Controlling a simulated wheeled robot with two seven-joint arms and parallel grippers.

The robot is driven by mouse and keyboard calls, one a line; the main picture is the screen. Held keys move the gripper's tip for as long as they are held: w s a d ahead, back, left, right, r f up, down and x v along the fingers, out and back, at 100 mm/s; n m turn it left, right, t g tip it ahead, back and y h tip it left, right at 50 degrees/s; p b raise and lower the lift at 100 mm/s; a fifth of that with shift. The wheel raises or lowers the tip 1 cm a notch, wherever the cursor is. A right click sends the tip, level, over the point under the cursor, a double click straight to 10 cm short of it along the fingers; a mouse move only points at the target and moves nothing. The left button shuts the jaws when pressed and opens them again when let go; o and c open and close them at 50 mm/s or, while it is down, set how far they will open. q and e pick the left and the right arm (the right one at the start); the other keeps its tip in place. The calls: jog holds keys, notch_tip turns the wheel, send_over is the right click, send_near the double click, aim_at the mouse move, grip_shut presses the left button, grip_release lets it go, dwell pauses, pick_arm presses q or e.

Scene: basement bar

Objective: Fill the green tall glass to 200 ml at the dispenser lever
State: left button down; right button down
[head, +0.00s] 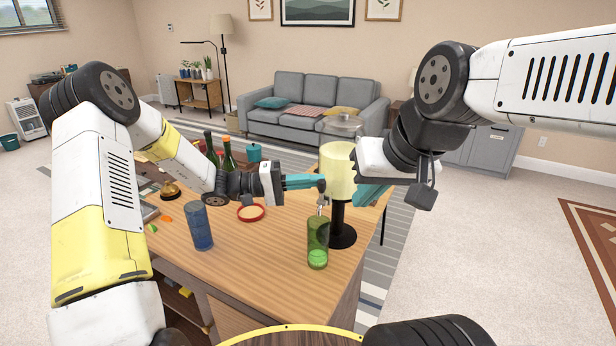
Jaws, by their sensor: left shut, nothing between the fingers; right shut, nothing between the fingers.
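The green tall glass (318,238) stands upright near the table's front right, beneath the dispenser's tap (321,203). Its lower part is a brighter green, which looks like some liquid; the level in ml cannot be read. The dispenser (339,168) has a pale yellow tank on a black stand and round base. My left gripper (321,183) is shut and empty, its teal fingertips at the tap's lever, just left of the tank; contact cannot be told. My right gripper (360,196) is shut and empty, at the tank's right side, partly hidden by its own wrist.
A blue glass (200,230) stands left on the wooden table (265,255). Behind it are a red-rimmed round dish (251,213), dark bottles (228,155) and a teal pot (254,152). Table surface between the blue and green glasses is clear. A grey sofa (300,110) stands far behind.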

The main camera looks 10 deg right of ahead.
aim_at(319, 186)
pick_arm(q)
jog(key=m, duration=0.2)
jog(key=s+a+m+g+h, duration=0.1)
jog(key=m, duration=0.1)
jog(key=s+m+h, duration=0.1)
jog(key=shift+a+f+m+g, duration=0.2)
jog(key=shift+m+g, duration=0.1)
jog(key=shift+m, duration=0.1)
jog(key=shift+s+a+f, duration=0.1)
jog(key=shift+s+a, duration=0.05)
jog(key=shift+s, duration=0.15)
dwell(2.9)
jog(key=s+a+r, duration=0.1)
jog(key=s+r, duration=0.1)
jog(key=s, duration=0.6)
jog(key=s+a+r, duration=0.1)
jog(key=s+r, duration=0.2)
jog(key=s, duration=0.5)
dwell(0.7)
